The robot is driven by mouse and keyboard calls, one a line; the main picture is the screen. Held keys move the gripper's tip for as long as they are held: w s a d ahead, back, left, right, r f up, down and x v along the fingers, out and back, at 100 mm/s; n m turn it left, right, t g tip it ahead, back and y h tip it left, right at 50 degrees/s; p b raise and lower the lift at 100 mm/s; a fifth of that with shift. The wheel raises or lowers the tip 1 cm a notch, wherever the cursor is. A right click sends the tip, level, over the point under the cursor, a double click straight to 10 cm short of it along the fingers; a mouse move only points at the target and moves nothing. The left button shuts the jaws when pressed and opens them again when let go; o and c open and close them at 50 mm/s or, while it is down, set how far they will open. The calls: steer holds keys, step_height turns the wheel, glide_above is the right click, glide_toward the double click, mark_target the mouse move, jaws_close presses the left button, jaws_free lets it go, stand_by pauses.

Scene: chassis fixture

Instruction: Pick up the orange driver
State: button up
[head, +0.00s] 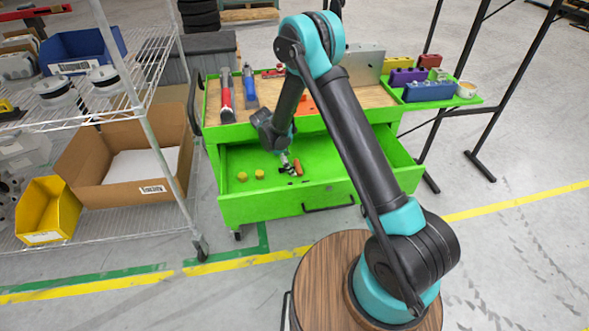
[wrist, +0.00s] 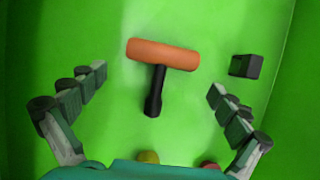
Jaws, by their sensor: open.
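The orange driver (wrist: 163,54) lies in the open green drawer (head: 235,208). It has an orange bar handle across the top and a short black shaft pointing toward the bottom of the wrist view. In the head view its orange part (head: 297,168) shows just right of my gripper (head: 286,163). In the wrist view my gripper (wrist: 158,86) is open and empty. One finger is on each side of the driver, with clear space on both sides. The orange handle sits slightly beyond the fingertips in the picture.
A small black block (wrist: 245,66) lies right of the driver. A yellow piece (wrist: 147,157) and a red piece (wrist: 210,165) are partly hidden at the bottom. Two yellow pieces (head: 251,175) lie at the drawer's left. Drawer walls surround the area; the cart top (head: 350,98) is above it.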

mark_target(297, 167)
steer(key=shift+w+d, duration=0.25)
steer(key=shift+d, duration=0.55)
steer(key=shift+d+f, duration=0.25)
steer(key=shift+d, duration=0.05)
steer(key=shift+f, duration=0.3)
steer(key=c, duration=1.2)
steer(key=shift+w, duration=0.1)
